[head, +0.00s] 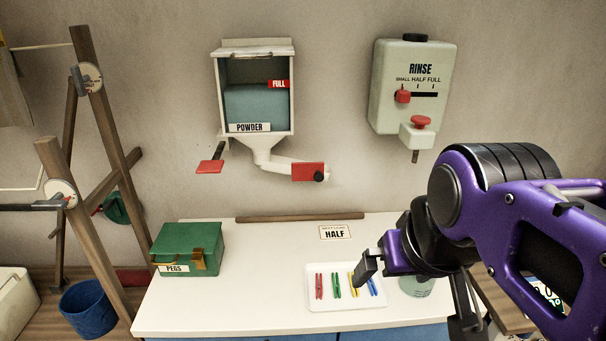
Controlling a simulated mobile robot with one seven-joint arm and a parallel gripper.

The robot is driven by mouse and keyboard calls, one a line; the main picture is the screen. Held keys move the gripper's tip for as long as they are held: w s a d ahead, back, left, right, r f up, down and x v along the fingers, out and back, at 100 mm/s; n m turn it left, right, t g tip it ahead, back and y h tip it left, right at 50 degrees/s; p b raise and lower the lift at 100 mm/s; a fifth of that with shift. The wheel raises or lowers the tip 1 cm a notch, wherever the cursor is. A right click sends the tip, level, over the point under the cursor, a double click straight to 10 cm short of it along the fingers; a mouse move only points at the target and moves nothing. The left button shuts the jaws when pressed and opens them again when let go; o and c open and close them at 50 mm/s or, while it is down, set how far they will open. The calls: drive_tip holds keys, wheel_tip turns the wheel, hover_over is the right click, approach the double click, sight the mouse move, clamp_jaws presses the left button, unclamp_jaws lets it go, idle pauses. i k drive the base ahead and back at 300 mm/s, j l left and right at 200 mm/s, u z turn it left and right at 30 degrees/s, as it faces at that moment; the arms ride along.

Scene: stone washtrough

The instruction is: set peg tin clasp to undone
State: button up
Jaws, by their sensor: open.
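The green peg tin (180,242) stands at the left end of the white worktop with its lid down. Its front carries a white PEGS label (173,268). A small brass-coloured clasp (201,260) sits on the front, right of the label. It is too small to tell whether it is fastened or undone. My gripper (376,262) is open, over the right side of the worktop, well to the right of the tin and apart from it. It partly covers the peg tray from view.
A white tray (313,297) holds several coloured pegs below my gripper. A HALF card (335,232) lies behind it. The powder dispenser (257,125) and rinse dispenser (412,115) hang on the wall. The worktop between tin and tray is clear. A blue bucket (88,309) stands left.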

sight(198, 256)
drive_tip(key=j, duration=0.8)
drive_tip(key=i+j, duration=0.1)
drive_tip(key=j, duration=0.7)
